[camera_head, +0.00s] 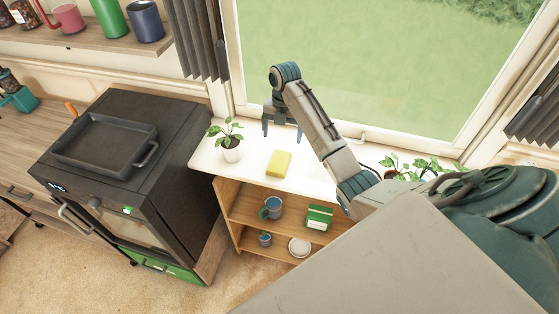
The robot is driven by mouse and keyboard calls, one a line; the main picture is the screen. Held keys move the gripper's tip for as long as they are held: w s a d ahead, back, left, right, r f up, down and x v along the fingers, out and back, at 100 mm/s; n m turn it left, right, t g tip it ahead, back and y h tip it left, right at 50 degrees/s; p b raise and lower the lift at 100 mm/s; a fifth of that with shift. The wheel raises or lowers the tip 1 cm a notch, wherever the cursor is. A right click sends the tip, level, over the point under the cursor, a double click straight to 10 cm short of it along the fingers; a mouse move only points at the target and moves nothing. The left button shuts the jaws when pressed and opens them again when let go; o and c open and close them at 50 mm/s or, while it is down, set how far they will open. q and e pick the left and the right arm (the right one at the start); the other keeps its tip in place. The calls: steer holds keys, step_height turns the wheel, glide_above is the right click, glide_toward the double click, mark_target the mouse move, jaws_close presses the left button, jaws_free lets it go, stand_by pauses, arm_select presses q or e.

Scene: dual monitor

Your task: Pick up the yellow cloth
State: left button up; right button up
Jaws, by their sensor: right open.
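The yellow cloth (279,163) is a small folded block. It lies flat on the white top of a low wooden shelf unit below the window. My right gripper (282,134) is open and empty, with its fingers pointing down. In the picture it shows just above the cloth, apart from it. How high it hangs over the shelf top is hard to tell. My left gripper is not in view.
A potted plant (231,146) stands left of the cloth, and another plant (420,168) is to the right behind my arm. A dark stove with a black pan (105,143) stands at left. The shelf top (318,171) is clear right of the cloth. The window (380,60) is behind.

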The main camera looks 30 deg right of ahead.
steer(key=b, duration=0.4)
glide_above(279, 160)
steer(key=d, duration=0.1)
steer(key=f, duration=0.5)
steer(key=shift+w+d+f, duration=0.1)
steer(key=shift+w+f, duration=0.1)
steer(key=shift+w, duration=0.1)
steer(key=shift+s+f+b, duration=0.1)
steer(key=shift+f+b, duration=0.25)
steer(key=shift+f, duration=0.15)
steer(key=f+p, duration=0.1)
steer(key=a+f+p, duration=0.1)
steer(key=f, duration=0.1)
steer(key=shift+s, duration=0.15)
steer(key=shift+f, duration=0.5)
steer(key=c, duration=1.2)
steer(key=shift+o, duration=0.2)
steer(key=shift+r, duration=0.1)
